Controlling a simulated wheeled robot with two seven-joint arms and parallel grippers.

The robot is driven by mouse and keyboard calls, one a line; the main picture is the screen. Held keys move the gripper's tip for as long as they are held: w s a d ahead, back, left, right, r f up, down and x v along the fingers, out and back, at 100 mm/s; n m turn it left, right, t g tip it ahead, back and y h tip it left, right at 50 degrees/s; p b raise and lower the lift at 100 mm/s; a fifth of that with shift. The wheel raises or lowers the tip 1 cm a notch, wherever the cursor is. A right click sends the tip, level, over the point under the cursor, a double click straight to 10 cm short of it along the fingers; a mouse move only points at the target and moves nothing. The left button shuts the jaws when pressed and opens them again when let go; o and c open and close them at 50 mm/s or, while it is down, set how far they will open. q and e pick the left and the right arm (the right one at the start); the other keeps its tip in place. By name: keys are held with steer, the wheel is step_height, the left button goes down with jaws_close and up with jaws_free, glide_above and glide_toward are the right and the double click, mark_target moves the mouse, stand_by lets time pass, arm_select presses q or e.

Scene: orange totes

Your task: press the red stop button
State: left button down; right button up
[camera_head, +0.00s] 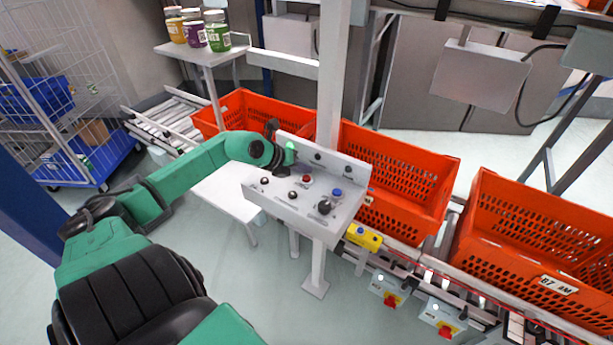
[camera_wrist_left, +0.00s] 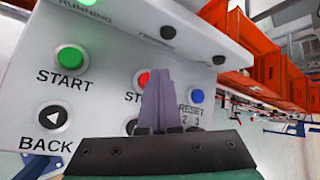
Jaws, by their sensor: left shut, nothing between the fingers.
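The red stop button (camera_head: 307,180) sits on the sloped top of the grey control panel (camera_head: 283,203). In the left wrist view the red button (camera_wrist_left: 143,78) is partly covered by my left fingers, and its label is partly hidden. My left gripper (camera_wrist_left: 168,76) is shut and empty, its grey fingers together over the panel, between the red button and the blue reset button (camera_wrist_left: 196,96). I cannot tell whether the fingertips touch the panel. In the head view the gripper (camera_head: 283,172) is small and dark at the end of my green arm. My right gripper is not in view.
A green start button (camera_wrist_left: 70,59) and a black back button (camera_wrist_left: 52,117) lie left of the red one. A black knob (camera_head: 324,207) is near the panel's front. Orange totes (camera_head: 398,180) stand behind and right. A yellow box (camera_head: 364,237) sits below right.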

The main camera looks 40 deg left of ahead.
mark_target(304, 180)
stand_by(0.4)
arm_select(q)
steer(key=shift+f, duration=0.4)
steer(key=shift+f+b, duration=0.45)
steer(key=shift+f, duration=0.05)
stand_by(0.7)
steer(key=shift+r+p, duration=0.9)
steer(key=shift+p, duration=0.05)
step_height(304, 180, up, 5)
steer(key=p, duration=0.5)
steer(key=shift+r, duration=0.15)
